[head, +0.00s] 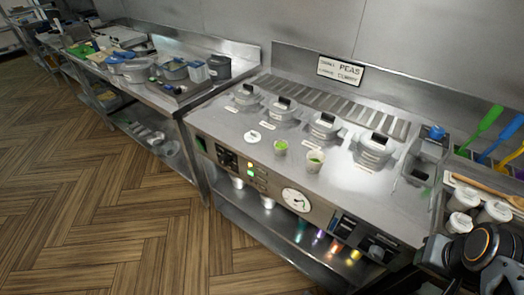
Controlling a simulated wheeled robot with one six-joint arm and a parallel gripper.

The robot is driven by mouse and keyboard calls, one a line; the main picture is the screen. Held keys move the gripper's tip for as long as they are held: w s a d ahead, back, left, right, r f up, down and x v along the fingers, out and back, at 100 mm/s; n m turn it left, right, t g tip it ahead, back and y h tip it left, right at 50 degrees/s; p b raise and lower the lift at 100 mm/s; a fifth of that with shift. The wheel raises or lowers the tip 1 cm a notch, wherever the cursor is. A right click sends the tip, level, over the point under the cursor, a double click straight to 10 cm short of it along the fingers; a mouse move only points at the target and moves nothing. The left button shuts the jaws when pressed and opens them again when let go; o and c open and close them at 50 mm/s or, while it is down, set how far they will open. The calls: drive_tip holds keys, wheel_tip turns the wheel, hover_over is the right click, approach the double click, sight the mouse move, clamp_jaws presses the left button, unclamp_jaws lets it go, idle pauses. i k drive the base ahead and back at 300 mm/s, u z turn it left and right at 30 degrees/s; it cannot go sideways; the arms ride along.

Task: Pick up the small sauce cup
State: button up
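The left small cup (281,147) is beside a round white lid or dish, and the right small cup (315,160) is a little nearer. Which of them is the sauce cup I cannot tell. Part of my arm shows at the lower right corner, apart from both cups. My gripper's fingers do not show.
Several lidded pots (374,149) stand in a row behind the cups. White tubs (464,198) and colored-handled utensils (488,121) are at the right. A gauge (296,200) is on the front panel. A cluttered counter is at the left; the wooden floor (110,200) is clear.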

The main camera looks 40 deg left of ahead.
sight(281, 146)
drive_tip(key=u, duration=1.45)
